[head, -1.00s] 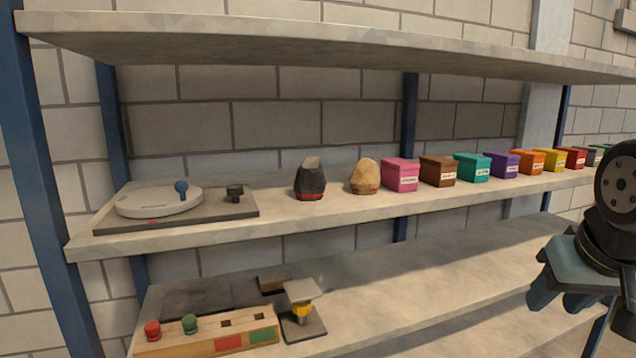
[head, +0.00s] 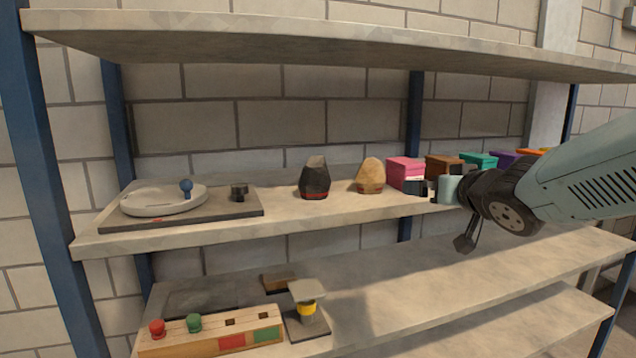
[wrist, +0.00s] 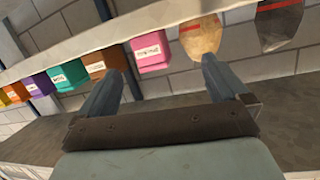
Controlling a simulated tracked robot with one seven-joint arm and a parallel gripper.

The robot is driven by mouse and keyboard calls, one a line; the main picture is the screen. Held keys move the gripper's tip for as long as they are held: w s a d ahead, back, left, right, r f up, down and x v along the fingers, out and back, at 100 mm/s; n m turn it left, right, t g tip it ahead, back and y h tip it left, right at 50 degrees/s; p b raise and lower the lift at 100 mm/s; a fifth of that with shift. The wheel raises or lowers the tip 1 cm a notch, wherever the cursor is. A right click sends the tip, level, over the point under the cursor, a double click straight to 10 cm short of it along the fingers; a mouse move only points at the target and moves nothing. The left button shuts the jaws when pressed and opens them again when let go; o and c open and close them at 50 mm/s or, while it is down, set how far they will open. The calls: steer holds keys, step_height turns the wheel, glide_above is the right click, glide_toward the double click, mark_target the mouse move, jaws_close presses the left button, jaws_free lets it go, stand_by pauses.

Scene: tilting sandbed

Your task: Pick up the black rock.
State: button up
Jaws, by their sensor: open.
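The black rock (head: 314,180), dark with a greyish top and a thin red band near its base, stands upright on the middle shelf (head: 200,235). It also shows in the wrist view (wrist: 279,26) at the top right corner, partly cut off. My gripper (head: 425,188) is open and empty, to the right of the black rock, in front of the pink box. In the wrist view, its two spread fingers (wrist: 163,78) have nothing between them touching, and the black rock lies beyond the right finger.
A tan rock (head: 371,176) stands between the black rock and the pink box (head: 405,172). A row of coloured boxes runs right. A board with a pale round plate (head: 163,200) is left. An upper shelf (head: 330,42) overhangs; a lower shelf holds a peg block (head: 210,337).

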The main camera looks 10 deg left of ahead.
steer(key=a+n+g+y, duration=0.2)
steer(key=a+y, duration=0.3)
steer(key=a, duration=0.2)
steer(key=n+g+y, duration=0.2)
steer(key=g+y, duration=0.1)
glide_toward(325, 184)
steer(key=x, duration=0.7)
steer(key=shift+w+a+f, duration=0.1)
steer(key=shift+w+a, duration=0.15)
steer(key=shift+a, duration=0.05)
steer(key=shift+x, duration=2.7)
steer(key=shift+w, duration=0.1)
steer(key=shift+c, duration=0.4)
steer(key=shift+d, duration=0.1)
steer(key=c, duration=1.4)
